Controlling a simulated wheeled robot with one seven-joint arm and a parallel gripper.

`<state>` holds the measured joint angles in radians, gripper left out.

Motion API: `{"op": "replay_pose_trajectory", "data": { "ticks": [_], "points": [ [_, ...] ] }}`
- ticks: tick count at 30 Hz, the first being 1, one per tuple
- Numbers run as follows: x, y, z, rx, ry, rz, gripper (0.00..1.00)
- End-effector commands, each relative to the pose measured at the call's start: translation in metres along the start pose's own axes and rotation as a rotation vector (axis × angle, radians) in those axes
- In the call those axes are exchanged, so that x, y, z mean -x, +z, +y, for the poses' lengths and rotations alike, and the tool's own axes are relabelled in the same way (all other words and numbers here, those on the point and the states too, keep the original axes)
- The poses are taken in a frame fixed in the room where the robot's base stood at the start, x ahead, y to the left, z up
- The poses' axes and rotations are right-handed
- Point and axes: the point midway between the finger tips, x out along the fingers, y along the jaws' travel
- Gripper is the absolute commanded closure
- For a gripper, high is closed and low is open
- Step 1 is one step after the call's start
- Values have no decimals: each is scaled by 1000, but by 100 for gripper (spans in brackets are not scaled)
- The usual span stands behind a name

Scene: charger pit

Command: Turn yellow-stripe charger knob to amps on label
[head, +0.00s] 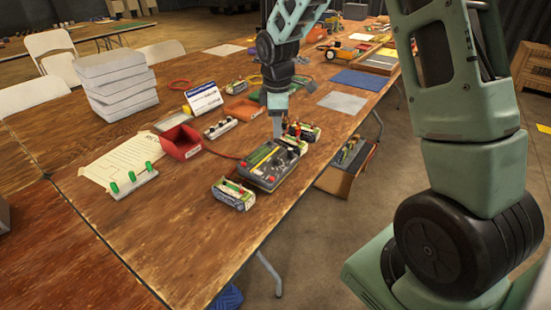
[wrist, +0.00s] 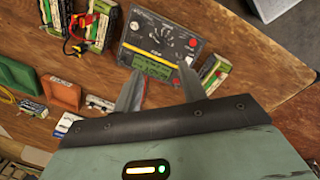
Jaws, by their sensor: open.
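The dark grey charger (head: 272,165) with a yellow stripe lies near the front edge of the wooden table. In the wrist view the charger (wrist: 128,40) shows a lit green display (wrist: 155,68), a dial area with a dark knob and a red part at its corner. The knob's setting is too small to read. My gripper (head: 277,118) is above the table by the charger's far end. In the wrist view my gripper (wrist: 160,88) is open and empty, its fingers at the charger's display side. I cannot tell any contact. Label figures are not readable.
Battery packs stand beside the charger, one at the near side (head: 233,193) and one at the far side (head: 303,131). A red bin (head: 180,142), an orange bin (head: 243,110), a sign (head: 203,98) and a paper sheet (head: 125,160) lie left. The table's near part is clear.

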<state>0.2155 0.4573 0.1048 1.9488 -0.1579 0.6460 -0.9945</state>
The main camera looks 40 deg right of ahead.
Motion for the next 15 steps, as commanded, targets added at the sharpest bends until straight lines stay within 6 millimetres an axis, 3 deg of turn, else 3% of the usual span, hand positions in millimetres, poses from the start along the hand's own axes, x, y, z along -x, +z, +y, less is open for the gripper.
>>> {"op": "replay_pose_trajectory", "data": {
  "ticks": [6,15],
  "points": [
    [-48,0,-2,1,-6,-2,59],
    [-103,-1,-2,0,-3,-1,59]
  ]
}}
